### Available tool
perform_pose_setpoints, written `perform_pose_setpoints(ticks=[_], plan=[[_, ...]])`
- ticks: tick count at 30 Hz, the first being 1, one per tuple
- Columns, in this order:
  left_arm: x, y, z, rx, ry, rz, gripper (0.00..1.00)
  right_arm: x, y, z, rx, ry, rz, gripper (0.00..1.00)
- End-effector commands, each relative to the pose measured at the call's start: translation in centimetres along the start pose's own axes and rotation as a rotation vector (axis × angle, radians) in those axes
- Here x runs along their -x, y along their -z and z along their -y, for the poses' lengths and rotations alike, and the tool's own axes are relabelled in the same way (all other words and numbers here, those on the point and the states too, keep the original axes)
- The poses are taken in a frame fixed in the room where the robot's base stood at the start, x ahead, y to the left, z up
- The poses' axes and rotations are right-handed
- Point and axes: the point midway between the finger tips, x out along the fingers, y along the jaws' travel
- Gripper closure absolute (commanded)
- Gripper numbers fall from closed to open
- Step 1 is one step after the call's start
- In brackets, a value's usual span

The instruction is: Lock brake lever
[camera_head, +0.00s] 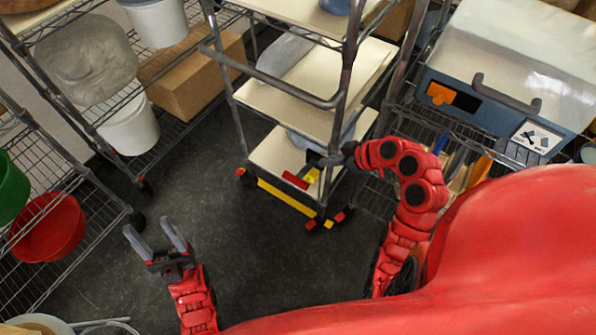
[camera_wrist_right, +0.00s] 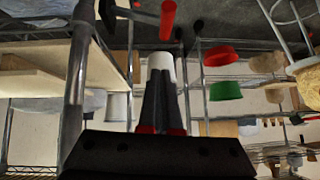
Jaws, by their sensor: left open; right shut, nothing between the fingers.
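A lever with a red end (camera_head: 295,181) sits low on the wheeled cart (camera_head: 286,194), beside a yellow part (camera_head: 313,175). In the right wrist view a red handle (camera_wrist_right: 167,19) on a dark bar shows at the top, beyond my fingertips. My right gripper (camera_head: 312,163) is shut and empty, reaching in from the right just above the red end and the cart's lowest shelf; it also shows in the wrist view (camera_wrist_right: 162,82). I cannot tell whether it touches the lever. My left gripper (camera_head: 150,230) is open and empty over the floor.
The cart's posts and upper shelves (camera_head: 305,85) rise close to my right gripper. Wire racks with a cardboard box (camera_head: 193,76), white bucket (camera_head: 131,126) and red bowl (camera_head: 50,228) stand left. A grey-blue machine (camera_head: 505,75) sits right. The floor (camera_head: 225,235) before the cart is clear.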

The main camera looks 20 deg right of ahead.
Motion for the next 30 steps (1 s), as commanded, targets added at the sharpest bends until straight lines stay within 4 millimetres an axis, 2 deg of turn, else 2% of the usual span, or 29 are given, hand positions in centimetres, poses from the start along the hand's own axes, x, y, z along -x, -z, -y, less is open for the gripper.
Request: perform_pose_setpoints(ticks=[10, 14, 19, 27, 30], plan=[[0.0, 0.0, 0.0, 0.0, 0.0, 0.0, 0.41, 0.0, -0.2, 0.2, 0.004, 0.008, 0.008, 1.0], [0.3, -0.1, 0.0, 0.0, 0.0, 0.0, 0.41, -0.6, -0.2, 0.2, 0.003, 0.009, 0.006, 1.0], [1.1, -0.2, -0.1, 0.0, 0.0, 0.0, 0.41, -3.1, -0.3, 0.3, 0.003, 0.013, 0.006, 1.0], [-0.4, 0.1, 0.0, 0.0, 0.0, 0.0, 0.41, -8.7, 0.0, 0.4, 0.004, 0.014, 0.009, 1.0], [-0.7, 0.1, 0.0, 0.0, 0.0, 0.0, 0.41, -10.4, -0.5, 0.3, 0.001, 0.011, 0.011, 1.0]])
